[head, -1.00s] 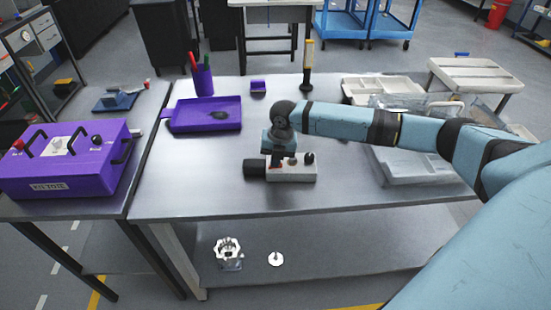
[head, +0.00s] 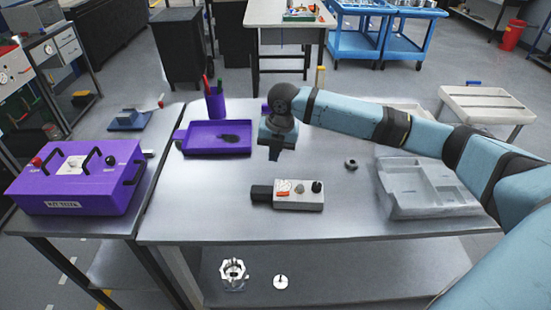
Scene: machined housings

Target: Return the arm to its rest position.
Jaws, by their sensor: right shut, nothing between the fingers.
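My right arm comes in from the right and reaches over the metal table (head: 200,222). My right gripper (head: 273,155) points down above the table, shut and empty, behind a small light-grey device. That device (head: 300,196) has a black end, an orange mark and dark knobs, and lies on the table apart from the gripper. My left gripper is not in view.
A purple tray (head: 185,151) and a purple pen cup (head: 216,102) stand at the back left. A grey compartment tray (head: 400,205) is on the right, near a small dark ring (head: 351,164). A purple control box (head: 70,195) sits on the left table. The table's front is clear.

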